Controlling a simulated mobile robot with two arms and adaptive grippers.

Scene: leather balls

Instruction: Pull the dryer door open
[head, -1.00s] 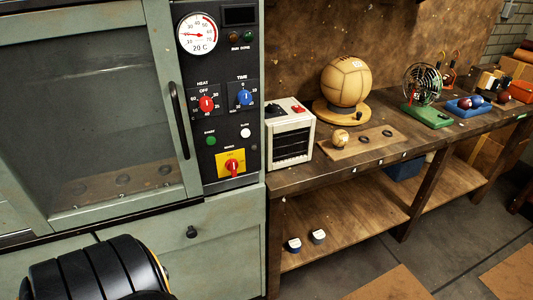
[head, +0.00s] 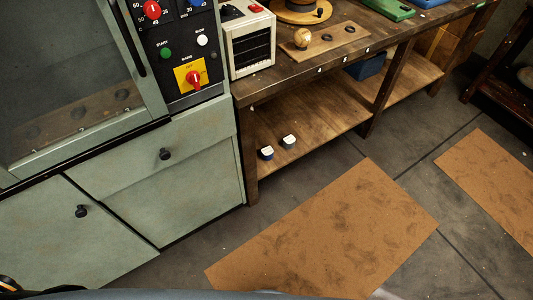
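The dryer is a pale green cabinet with a glass door (head: 88,133) at the upper left of the head view. The door looks shut against the frame, and its top is cut off by the picture edge. Its black upright handle (head: 129,42) is on the right side of the door, with only the lower part showing. Several dark round marks show behind the glass. The control panel (head: 181,60) with a green button, a white button and a red switch on a yellow plate is right of the door.
Below the door are a drawer front with a black knob (head: 165,154) and a lower panel with another knob (head: 81,211). A wooden bench (head: 300,70) bears a white heater box (head: 250,44) and a small ball (head: 302,37). Brown mats (head: 325,235) lie on the open floor.

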